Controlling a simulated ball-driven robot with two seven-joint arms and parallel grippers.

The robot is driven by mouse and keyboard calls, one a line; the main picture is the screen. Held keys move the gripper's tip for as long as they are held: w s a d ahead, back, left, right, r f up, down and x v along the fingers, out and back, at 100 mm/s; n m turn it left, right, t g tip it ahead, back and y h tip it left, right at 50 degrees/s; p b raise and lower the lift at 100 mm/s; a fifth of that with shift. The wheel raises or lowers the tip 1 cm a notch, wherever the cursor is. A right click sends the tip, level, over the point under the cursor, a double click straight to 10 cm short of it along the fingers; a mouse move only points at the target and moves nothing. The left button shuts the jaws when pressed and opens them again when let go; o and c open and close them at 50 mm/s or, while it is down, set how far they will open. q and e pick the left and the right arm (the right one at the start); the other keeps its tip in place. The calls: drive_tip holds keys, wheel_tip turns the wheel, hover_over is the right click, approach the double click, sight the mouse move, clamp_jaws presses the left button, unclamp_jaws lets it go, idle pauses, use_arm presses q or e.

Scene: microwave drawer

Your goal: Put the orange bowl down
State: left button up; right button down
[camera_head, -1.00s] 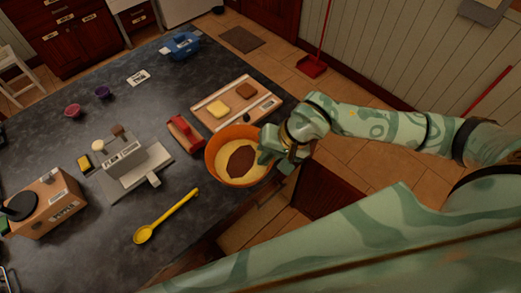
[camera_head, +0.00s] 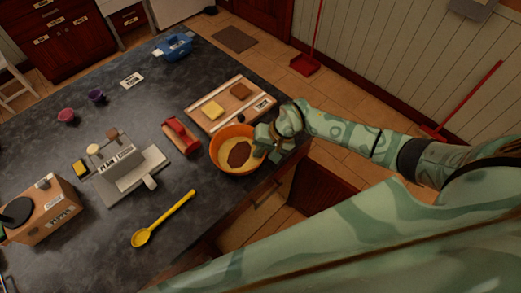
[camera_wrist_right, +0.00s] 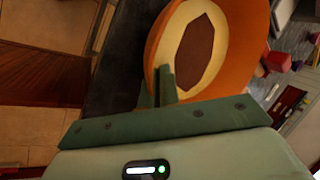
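The orange bowl (camera_head: 221,138) is at the counter's right edge in the head view, with a pale inside and a dark brown patch at its bottom. My right gripper (camera_head: 262,145) is at the bowl's right rim. In the right wrist view the bowl (camera_wrist_right: 247,45) fills the upper middle, and the gripper's fingers (camera_wrist_right: 166,88) are close together on its rim. Whether the bowl's underside touches the counter is hidden. My left gripper is in neither view.
A blue item (camera_head: 176,46) stands at the far end. Bare counter lies left of the spoon.

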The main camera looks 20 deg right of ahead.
drive_tip(key=c, duration=1.9)
unclamp_jaws()
drive_tip(key=shift+f, duration=0.1)
drive_tip(key=shift+c, duration=0.2)
drive_tip(key=o, duration=0.3)
drive_tip(key=shift+r, duration=0.3)
drive_tip(key=v, duration=1.1)
drive_tip(key=shift+d+r+b, duration=0.2)
drive_tip(key=shift+r+b, duration=0.15)
drive_tip(key=shift+s, duration=0.1)
